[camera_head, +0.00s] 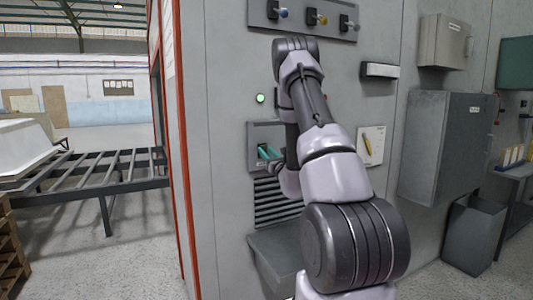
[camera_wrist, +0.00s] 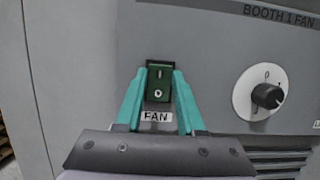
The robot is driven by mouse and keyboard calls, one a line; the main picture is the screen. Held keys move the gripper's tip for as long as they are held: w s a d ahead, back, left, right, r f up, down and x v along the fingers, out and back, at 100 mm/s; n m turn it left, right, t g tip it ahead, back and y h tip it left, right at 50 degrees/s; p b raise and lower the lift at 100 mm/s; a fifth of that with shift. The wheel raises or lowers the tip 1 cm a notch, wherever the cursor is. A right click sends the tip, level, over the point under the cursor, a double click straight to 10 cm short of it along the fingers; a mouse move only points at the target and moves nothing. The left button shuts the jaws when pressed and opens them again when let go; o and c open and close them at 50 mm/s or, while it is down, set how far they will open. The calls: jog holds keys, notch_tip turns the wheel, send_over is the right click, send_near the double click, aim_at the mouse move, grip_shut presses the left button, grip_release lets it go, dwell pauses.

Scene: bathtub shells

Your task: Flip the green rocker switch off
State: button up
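The green rocker switch (camera_wrist: 158,84) sits on a grey panel in the wrist view, marked I at the top and O at the bottom, above a FAN label (camera_wrist: 157,117). Which half is pressed in, I cannot tell for sure. My gripper (camera_wrist: 159,72) is open, with one teal finger at each side of the switch and nothing between them but the switch face. Whether the fingertips touch the panel is unclear. In the head view my gripper (camera_head: 268,153) is at the panel box (camera_head: 254,134), and the switch is hidden there.
A black knob (camera_wrist: 267,96) on a white dial is right of the switch, under BOOTH 1 FAN lettering. A round green light (camera_head: 260,99) shows above the panel box. Louvres (camera_head: 275,212) and a grey ledge (camera_head: 275,244) lie below. A grey cabinet (camera_head: 440,150) is at right.

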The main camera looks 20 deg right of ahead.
jog(key=o, duration=0.4)
jog(key=shift+c, duration=0.2)
jog(key=shift+s, duration=0.1)
jog(key=v, duration=1)
jog(key=shift+s, duration=0.3)
jog(key=shift+f, duration=0.15)
